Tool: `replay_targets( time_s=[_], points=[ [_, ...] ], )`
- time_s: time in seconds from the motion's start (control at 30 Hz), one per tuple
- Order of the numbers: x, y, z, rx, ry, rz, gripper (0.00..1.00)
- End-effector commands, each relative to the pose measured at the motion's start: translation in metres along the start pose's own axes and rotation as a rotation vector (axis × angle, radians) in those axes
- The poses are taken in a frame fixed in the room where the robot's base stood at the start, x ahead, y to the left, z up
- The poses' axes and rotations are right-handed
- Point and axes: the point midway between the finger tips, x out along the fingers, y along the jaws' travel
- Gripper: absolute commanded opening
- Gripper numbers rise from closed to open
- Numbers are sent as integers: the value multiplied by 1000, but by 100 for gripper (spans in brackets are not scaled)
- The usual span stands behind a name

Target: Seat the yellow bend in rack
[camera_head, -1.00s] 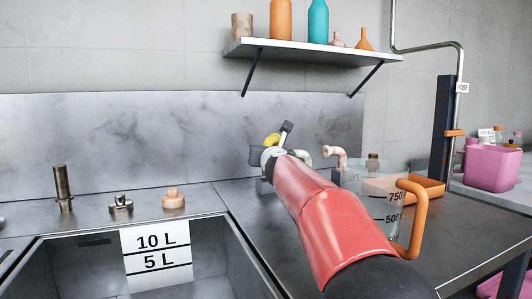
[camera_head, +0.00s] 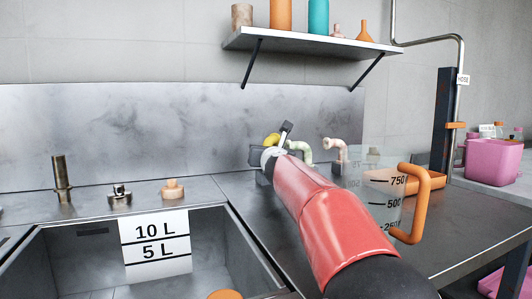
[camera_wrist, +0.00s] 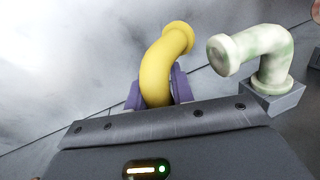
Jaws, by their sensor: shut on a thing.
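The yellow bend (camera_wrist: 160,72) stands curved between the purple jaws of my gripper (camera_wrist: 158,95), which are shut on it. Its flanged upper end leans right in the wrist view, and its lower end is hidden behind the gripper body. In the head view a small part of the yellow bend (camera_head: 272,139) shows past my red arm, at my gripper (camera_head: 268,157). A mottled green-white bend (camera_wrist: 257,50) stands in a grey block (camera_wrist: 272,97) to the right, apart from the yellow one. I cannot make out an empty rack place.
A pink bend (camera_head: 337,148) stands farther right. A sink with a level label (camera_head: 155,245) is at left. A shelf (camera_head: 310,46) hangs above.

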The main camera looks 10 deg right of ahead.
Motion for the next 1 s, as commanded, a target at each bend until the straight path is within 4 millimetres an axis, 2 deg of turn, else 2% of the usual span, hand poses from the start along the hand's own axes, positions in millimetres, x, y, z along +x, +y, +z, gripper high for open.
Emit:
replay_targets(
  time_s=[0.57,0.6,0.77,1.0],
  points=[
    [0,-2,-15,0,-1,0,0],
    [0,-2,-14,0,-1,0,28],
    [0,-2,-14,0,-1,0,49],
    [0,-2,-14,0,0,0,49]
  ],
)
